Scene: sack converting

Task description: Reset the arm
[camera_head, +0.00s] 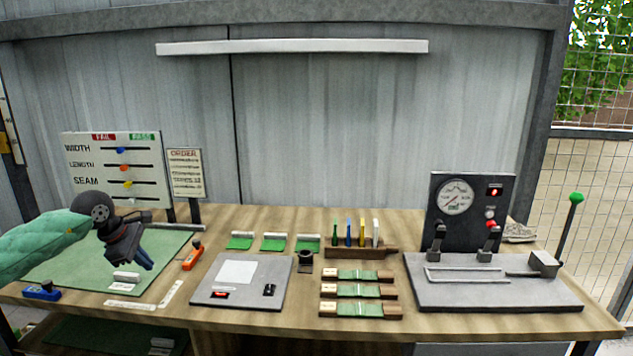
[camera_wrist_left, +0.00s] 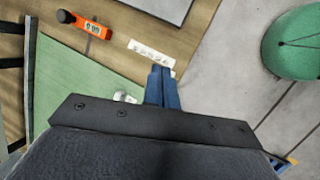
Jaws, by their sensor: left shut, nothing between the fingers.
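My left gripper (camera_head: 143,262) comes in from the left on a green-sleeved arm and hangs above the green mat (camera_head: 70,268) at the left of the table. Its blue fingers are together with nothing between them. In the left wrist view the shut fingers (camera_wrist_left: 161,86) point toward the table's front edge, beside a white printed strip (camera_wrist_left: 151,53). A small white block (camera_head: 126,277) sits on the mat just below the fingers. My right gripper is in neither view.
An orange tool (camera_head: 193,255) and a blue tool (camera_head: 42,292) lie near the mat. The fail/pass board (camera_head: 118,170) stands behind it. A grey plate (camera_head: 207,290), green sample strips (camera_head: 358,291) and a gauge press (camera_head: 470,215) are to the right.

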